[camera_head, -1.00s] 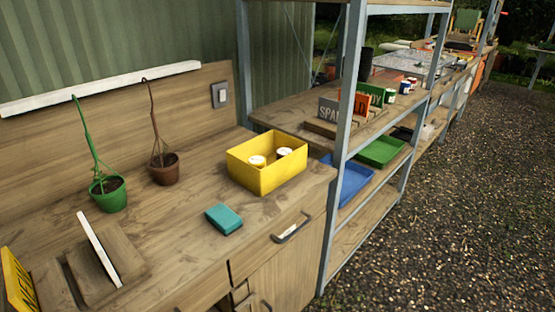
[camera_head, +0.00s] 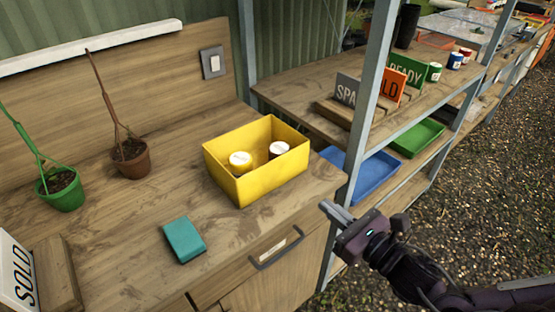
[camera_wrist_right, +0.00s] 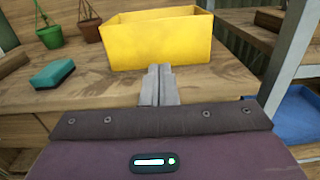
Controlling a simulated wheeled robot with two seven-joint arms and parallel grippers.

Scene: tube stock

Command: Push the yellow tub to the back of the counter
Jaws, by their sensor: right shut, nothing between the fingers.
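The yellow tub (camera_head: 236,187) stands upright on the wooden counter (camera_head: 125,225) near its right end, with open space between it and the back board. Two white-lidded containers, one yellow (camera_head: 240,163) and one dark (camera_head: 279,150), sit inside it. My right gripper (camera_head: 328,207) is shut and empty, in front of the counter's right front corner and apart from the tub. In the right wrist view the tub (camera_wrist_right: 155,42) is straight ahead beyond the closed fingers (camera_wrist_right: 160,72). My left gripper is not in view.
A teal sponge-like block (camera_head: 184,239) lies left of the tub near the front edge. A metal shelf post (camera_head: 371,95) stands close on the right. A wall switch (camera_head: 213,63) is behind.

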